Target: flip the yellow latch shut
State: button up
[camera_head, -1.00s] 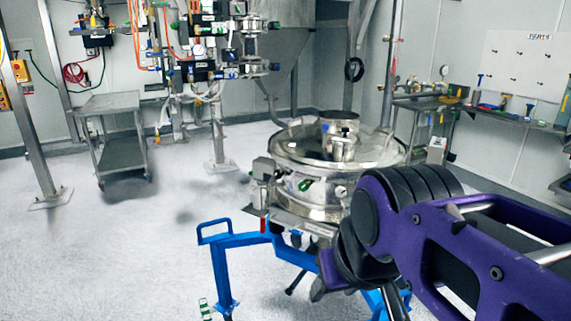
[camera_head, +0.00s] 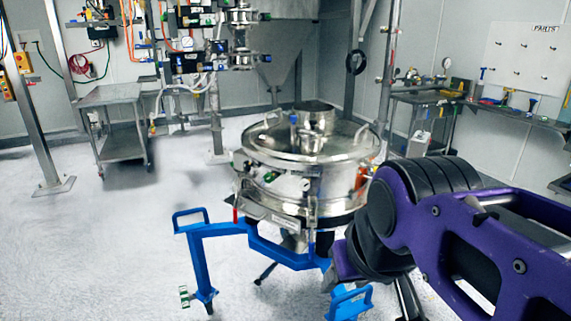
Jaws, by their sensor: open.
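The round steel sifter (camera_head: 270,180) stands in the middle of the camera_head view, on a blue frame (camera_head: 225,228). Its domed lid (camera_head: 345,140) is on, and several clamps and fittings sit around its rim. A small orange patch (camera_head: 362,178) shows on its right side, but I cannot tell whether it is the yellow latch. No yellow latch can be clearly made out. My purple and black arm fills the lower right and covers part of the frame and the sifter's lower right side. My gripper's jaws cannot be made out.
A steel cart (camera_head: 122,142) stands at the left back. A bench with tools (camera_head: 510,112) runs along the right wall under a white board (camera_head: 525,58). Blue handles (camera_head: 190,219) stick out from the frame. The floor on the left is open.

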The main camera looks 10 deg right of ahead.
aim_at(366, 162)
jog(key=k+l, duration=0.1)
jog(key=l, duration=0.65)
jog(key=k+l, duration=0.1)
jog(key=l, duration=0.65)
jog(key=i+l+z, duration=0.2)
jog(key=i+l, duration=0.15)
jog(key=l, duration=0.2)
jog(key=i+l+z, duration=0.25)
jog(key=i+l, duration=0.2)
jog(key=i+j+z, duration=0.1)
jog(key=z, duration=0.45)
jog(key=j, duration=0.3)
jog(key=l+u, duration=0.3)
jog(key=k+l+u, duration=0.1)
jog(key=u, duration=0.15)
